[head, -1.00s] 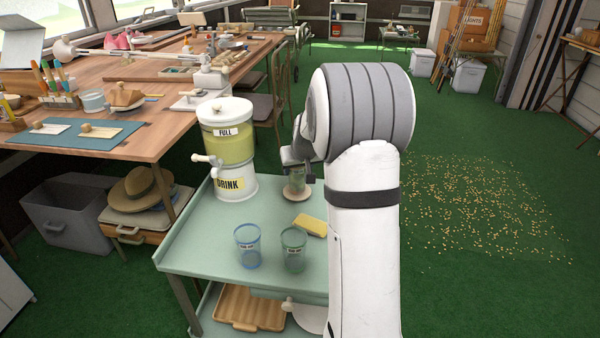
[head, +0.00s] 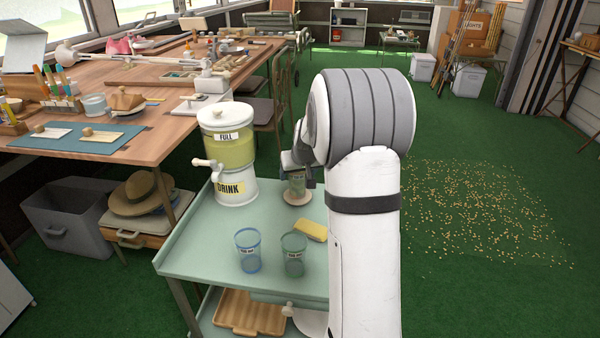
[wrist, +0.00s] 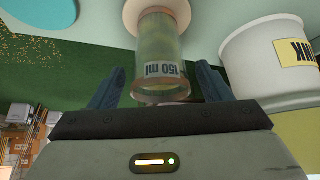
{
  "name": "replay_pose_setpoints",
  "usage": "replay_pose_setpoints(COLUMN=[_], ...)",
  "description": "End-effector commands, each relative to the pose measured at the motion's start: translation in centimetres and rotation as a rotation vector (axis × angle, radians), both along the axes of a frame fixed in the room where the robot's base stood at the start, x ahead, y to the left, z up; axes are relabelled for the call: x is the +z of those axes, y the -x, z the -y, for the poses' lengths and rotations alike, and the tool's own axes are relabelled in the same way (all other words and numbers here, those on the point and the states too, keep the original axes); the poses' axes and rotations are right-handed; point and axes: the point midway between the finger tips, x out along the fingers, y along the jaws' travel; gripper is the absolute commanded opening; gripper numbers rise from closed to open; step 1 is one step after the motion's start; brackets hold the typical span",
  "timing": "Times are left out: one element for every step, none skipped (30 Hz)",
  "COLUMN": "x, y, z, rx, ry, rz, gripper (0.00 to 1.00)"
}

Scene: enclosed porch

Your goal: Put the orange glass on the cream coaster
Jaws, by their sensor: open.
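The orange glass (wrist: 160,50) looks yellow-green inside with a brownish-orange rim and a "150 ml" label. It stands upright with its base on the round cream coaster (wrist: 131,14) in the wrist view. In the head view the glass (head: 297,186) and coaster (head: 298,199) are at the cart's far side, beside the drink dispenser. My gripper (wrist: 160,80) is open, its two dark fingers on either side of the glass's rim end, with visible gaps between fingers and glass. In the head view my gripper (head: 300,172) is partly hidden by my arm.
The drink dispenser (head: 228,185) stands close left of the glass. A blue glass (head: 248,250), a green glass (head: 293,254) and a yellow sponge (head: 313,231) are nearer on the cart (head: 205,262). A blue disc (wrist: 40,10) shows in the wrist view.

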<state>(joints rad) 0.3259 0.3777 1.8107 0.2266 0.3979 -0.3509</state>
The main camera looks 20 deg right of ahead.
Motion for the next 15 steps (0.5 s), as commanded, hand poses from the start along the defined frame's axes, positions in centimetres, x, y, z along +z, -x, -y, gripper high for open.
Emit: replay_pose_setpoints(x=[0.9, 1.4, 2.1, 2.6, 3.2, 4.0, 4.6, 5.2, 5.9, 6.4, 6.9, 7.6, 7.9, 8.3, 8.8], y=[0.4, 0.6, 1.0, 1.3, 1.7, 2.2, 2.5, 2.9, 3.4, 3.8, 4.1, 4.5, 4.8, 5.1, 5.4], z=[0.0, -0.1, -0.1, -0.2, -0.2, -0.3, -0.4, -0.4, -0.5, -0.6, -0.6, -0.7, -0.7, -0.7, -0.8], rx=[-0.001, -0.001, -0.001, -0.001, -0.001, -0.001, -0.001, -0.001, -0.001, -0.001, -0.001, -0.002, -0.002, -0.002, -0.002], ry=[0.001, 0.001, 0.001, 0.001, 0.001, 0.001, 0.002, 0.002, 0.001, 0.001, 0.001, 0.002, 0.002, 0.0, 0.0], rz=[0.003, 0.004, 0.004, 0.004, 0.004, 0.004, 0.005, 0.005, 0.004, 0.003, 0.003, 0.004, 0.003, 0.003, 0.002], gripper=[0.71, 0.71, 0.71, 0.71, 0.71, 0.71, 0.71, 0.71, 0.71, 0.71, 0.71, 0.71, 0.71, 0.71, 0.71])
